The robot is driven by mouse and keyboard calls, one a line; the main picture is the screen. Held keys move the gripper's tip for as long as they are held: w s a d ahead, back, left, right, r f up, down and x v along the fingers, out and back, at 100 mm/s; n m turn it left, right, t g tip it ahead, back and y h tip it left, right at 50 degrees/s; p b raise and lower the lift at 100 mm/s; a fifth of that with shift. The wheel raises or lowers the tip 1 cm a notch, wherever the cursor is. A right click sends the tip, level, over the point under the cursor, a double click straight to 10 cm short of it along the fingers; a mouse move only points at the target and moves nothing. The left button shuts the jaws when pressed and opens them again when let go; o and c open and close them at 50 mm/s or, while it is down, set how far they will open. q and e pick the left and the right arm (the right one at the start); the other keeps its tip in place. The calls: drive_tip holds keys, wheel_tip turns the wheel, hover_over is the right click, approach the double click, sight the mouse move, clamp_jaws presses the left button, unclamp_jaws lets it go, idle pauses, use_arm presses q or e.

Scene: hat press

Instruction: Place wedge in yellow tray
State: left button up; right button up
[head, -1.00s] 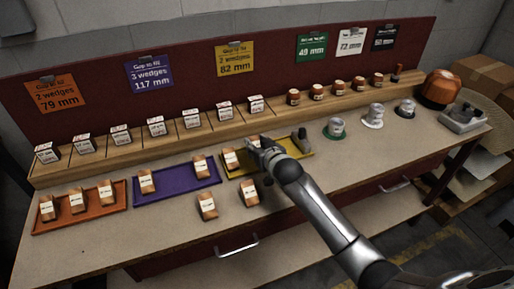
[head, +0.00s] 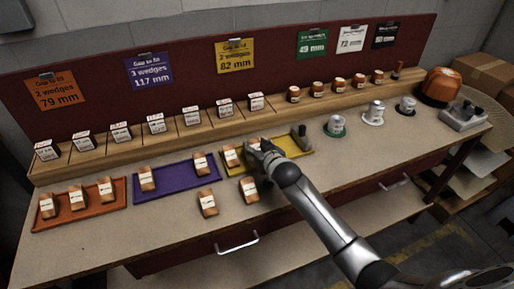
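The yellow tray (head: 292,151) lies at the middle right of the bench. A wooden wedge (head: 230,156) with a white label sits at its left end. My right gripper (head: 258,150) is over the tray, just right of that wedge. A wedge (head: 253,143) shows partly behind its fingers; whether they are closed on it is hidden. Two wedges (head: 207,203) and (head: 249,190) stand on the bare bench in front of the trays. My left gripper does not show.
A purple tray (head: 176,188) and an orange tray (head: 82,218) hold wedges on the left. A small grey and dark object (head: 300,137) stands at the yellow tray's right end. Small pots (head: 336,127) stand farther right. Labelled blocks (head: 190,115) line the back ledge.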

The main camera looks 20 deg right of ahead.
drive_tip(key=shift+o, duration=0.8)
drive_tip(key=shift+r+p, duration=0.3)
drive_tip(key=shift+r, duration=0.4)
drive_tip(key=shift+s, duration=0.3)
drive_tip(key=v, duration=1.1)
drive_tip(key=shift+s, duration=0.15)
drive_tip(key=shift+r, duration=0.15)
